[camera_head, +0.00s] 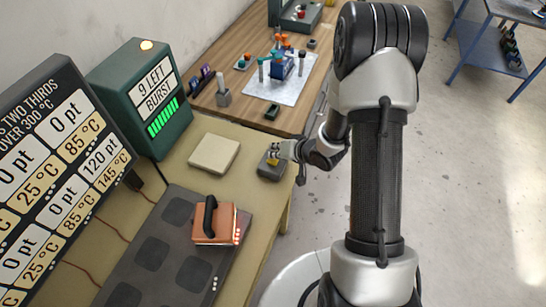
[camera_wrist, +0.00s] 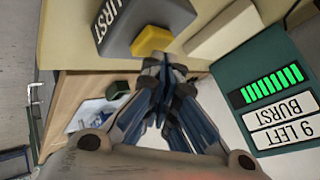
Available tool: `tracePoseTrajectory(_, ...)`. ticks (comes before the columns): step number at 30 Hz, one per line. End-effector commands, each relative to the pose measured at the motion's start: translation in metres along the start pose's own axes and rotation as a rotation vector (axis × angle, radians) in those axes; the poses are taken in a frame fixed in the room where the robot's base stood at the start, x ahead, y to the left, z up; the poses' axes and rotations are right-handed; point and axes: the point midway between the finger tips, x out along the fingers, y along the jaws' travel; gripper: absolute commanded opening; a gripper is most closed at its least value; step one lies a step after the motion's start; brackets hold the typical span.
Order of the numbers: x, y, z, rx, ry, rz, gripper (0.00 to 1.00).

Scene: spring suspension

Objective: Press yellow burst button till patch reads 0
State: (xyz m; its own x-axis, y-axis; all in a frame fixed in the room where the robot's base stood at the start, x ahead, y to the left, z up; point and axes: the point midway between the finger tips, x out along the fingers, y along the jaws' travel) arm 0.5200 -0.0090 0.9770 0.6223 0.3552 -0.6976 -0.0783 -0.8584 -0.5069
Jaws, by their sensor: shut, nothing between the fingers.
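The yellow button (camera_head: 272,161) sits on a small dark grey box (camera_head: 268,172) at the bench's right edge; in the wrist view the yellow button (camera_wrist: 152,40) shows beside the box (camera_wrist: 122,25) marked BURST. My gripper (camera_head: 273,152) is shut and empty, its fingertips (camera_wrist: 164,62) right at the button; I cannot tell whether they touch. The green display box (camera_head: 150,90) reads "9 LEFT BURST" above several lit green bars. The black readout board (camera_head: 60,180) shows one patch at 120 pt, 145 °C; other visible patches read 0 pt.
A copper block with a black handle (camera_head: 215,222) stands on the dark plate of square patches (camera_head: 150,250). A pale square block (camera_head: 214,153) lies left of the button box. A wooden bench (camera_head: 210,95) with tools stands behind. Open floor (camera_head: 460,200) lies to the right.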

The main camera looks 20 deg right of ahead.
Motion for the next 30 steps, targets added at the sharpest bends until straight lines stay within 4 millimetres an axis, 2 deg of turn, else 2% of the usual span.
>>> tracePoseTrajectory(4,-0.007,-0.005,-0.005,0.0,0.0,0.0,0.0)
tracePoseTrajectory(17,-0.009,-0.007,-0.007,0.0,0.001,0.0,0.0)
tracePoseTrajectory(30,-0.04,-0.029,-0.029,0.0,0.001,0.0,0.0)
